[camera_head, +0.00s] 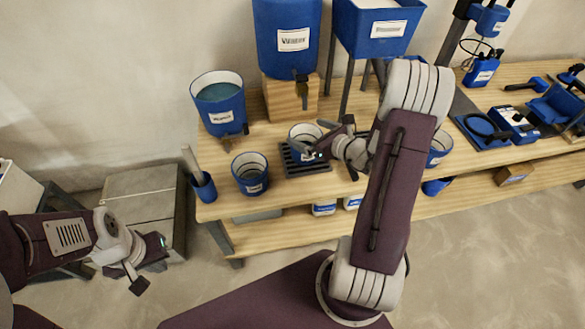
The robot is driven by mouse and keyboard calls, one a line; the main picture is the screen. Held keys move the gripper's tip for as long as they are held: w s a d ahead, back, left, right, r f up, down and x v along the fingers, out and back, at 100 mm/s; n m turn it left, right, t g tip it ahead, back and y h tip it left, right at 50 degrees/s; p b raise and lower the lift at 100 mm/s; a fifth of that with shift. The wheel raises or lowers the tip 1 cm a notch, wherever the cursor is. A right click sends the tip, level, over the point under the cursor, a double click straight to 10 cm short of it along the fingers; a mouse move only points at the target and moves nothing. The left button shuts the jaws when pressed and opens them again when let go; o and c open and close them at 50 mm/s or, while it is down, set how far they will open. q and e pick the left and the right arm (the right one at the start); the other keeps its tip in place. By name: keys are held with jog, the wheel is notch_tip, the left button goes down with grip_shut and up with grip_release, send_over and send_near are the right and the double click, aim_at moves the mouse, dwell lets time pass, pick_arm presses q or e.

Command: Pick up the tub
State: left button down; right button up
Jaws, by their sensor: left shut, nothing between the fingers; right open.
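Several small blue tubs with pale insides and white labels are on the wooden bench; I cannot tell which one the task means. One tub (301,132) stands upright on a dark slatted tray (308,169) under the dispenser tap. My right gripper (322,140) is open at this tub's right side and partly covers it; whether they touch is unclear. Another tub (251,178) stands at the bench's front, left of the tray. A third tub (439,148) is partly hidden behind my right arm. My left gripper (146,274) is shut and empty, low at the left, away from the bench.
A large blue bucket (219,104) of bluish contents stands at the back left. A blue dispenser (287,40) sits on a wooden block. A blue cup (204,187) is at the left corner. Tools (512,122) crowd the right. A grey box (145,208) stands left.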

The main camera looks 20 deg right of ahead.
aim_at(298, 131)
jog(key=shift+m+h, duration=0.7)
jog(key=d+f+b, duration=0.1)
jog(key=f, duration=0.1)
jog(key=w+d+f, duration=0.1)
jog(key=f, duration=0.1)
jog(key=w+d+f+b, duration=0.1)
jog(key=f, duration=0.2)
jog(key=shift+d+b, duration=0.25)
jog(key=shift+b, duration=0.1)
jog(key=x, duration=0.5)
jog(key=shift+a+r+b, duration=0.15)
jog(key=shift+b, duration=0.2)
jog(key=shift+r, duration=0.1)
jog(key=shift+c, duration=0.7)
pick_arm(q)
notch_tip(298, 131, down, 5)
jog(key=shift+d, duration=0.1)
pick_arm(e)
jog(key=c, duration=1.6)
